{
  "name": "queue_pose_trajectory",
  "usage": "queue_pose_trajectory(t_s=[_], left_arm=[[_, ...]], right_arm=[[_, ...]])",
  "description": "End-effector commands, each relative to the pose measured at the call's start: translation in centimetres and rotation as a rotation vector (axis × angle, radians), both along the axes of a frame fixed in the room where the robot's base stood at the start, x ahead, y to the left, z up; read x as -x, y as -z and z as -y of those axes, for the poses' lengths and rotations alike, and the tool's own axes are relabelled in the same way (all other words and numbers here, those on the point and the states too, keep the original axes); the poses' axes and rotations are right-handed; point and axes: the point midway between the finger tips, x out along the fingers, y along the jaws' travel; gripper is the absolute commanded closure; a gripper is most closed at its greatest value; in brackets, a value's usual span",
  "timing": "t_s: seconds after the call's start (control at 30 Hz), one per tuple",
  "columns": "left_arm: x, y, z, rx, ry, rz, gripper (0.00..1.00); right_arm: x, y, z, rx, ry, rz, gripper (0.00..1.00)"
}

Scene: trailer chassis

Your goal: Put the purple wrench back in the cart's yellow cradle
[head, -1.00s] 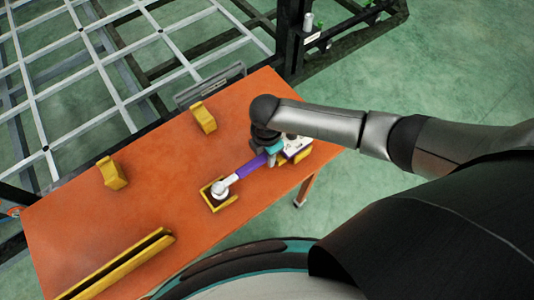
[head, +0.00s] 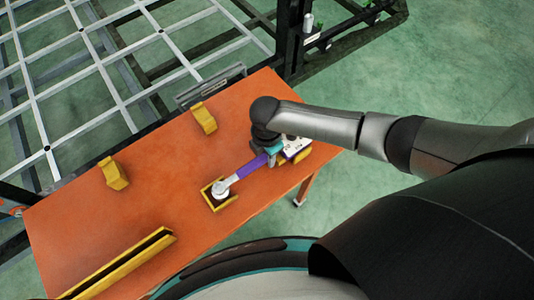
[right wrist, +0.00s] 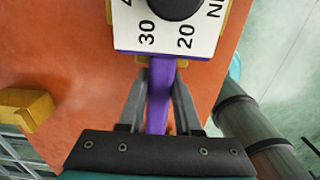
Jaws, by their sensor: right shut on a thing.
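The purple wrench (head: 250,167) lies over the right end of the orange cart. Its round silver head (head: 220,188) is at or in the left yellow cradle piece (head: 210,200). Its white dial block (head: 294,146) is at the other yellow cradle piece (head: 301,156). I cannot tell whether the wrench rests fully on both. My right gripper (right wrist: 160,82) is shut on the purple handle (right wrist: 159,95), close to the dial block, which shows 30 and 20 in the right wrist view. In the head view the right gripper (head: 271,153) is partly hidden by its arm. My left gripper is not in view.
The orange cart top (head: 150,190) also bears two yellow blocks (head: 203,117) (head: 114,173) and a long yellow channel (head: 125,262). A grey handle (head: 212,86) is at its far edge. The metal trailer frame (head: 110,60) stands behind. The cart's middle is clear.

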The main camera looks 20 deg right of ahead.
Motion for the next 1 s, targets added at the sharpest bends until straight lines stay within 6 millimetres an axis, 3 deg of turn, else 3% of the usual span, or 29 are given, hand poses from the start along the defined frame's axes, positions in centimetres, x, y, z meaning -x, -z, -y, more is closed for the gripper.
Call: queue_pose_trajectory(t_s=[0.13,0.17,0.43,0.63,0.9,1.0], left_arm=[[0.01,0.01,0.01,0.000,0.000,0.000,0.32],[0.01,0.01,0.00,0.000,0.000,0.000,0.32],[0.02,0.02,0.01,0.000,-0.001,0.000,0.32],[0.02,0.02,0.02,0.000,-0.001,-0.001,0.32],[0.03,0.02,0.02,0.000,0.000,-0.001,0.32],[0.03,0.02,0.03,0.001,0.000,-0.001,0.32]], right_arm=[[-0.10,-0.07,-0.07,-0.002,0.000,0.002,1.00],[-0.10,-0.07,-0.07,-0.002,0.000,0.002,0.64],[-0.04,-0.02,-0.04,-0.002,-0.001,0.002,0.34],[0.11,0.10,0.05,0.001,0.000,-0.002,0.32],[0.04,0.05,0.04,0.000,0.000,-0.001,0.03],[0.02,0.04,0.03,0.000,0.000,0.000,0.03]])
